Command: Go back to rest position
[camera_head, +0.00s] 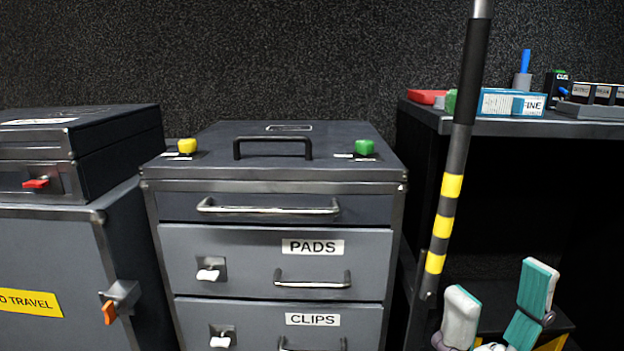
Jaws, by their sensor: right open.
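My right gripper (499,296) is at the bottom right, with two teal and white fingers spread apart. It is open, and nothing shows between the fingers. It is in front of the dark lower space of the shelf unit (425,115), to the right of the drawer cabinet (275,245). The gripper's lower part is cut off by the picture's bottom edge. My left gripper is not in view.
A dark pole with yellow bands (462,130) stands just left of my right gripper. The cabinet's visible drawers, including PADS (235,262) and CLIPS (260,320), look shut. A case (120,150) sits at left. Small items, including a blue box (500,102), crowd the shelf top.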

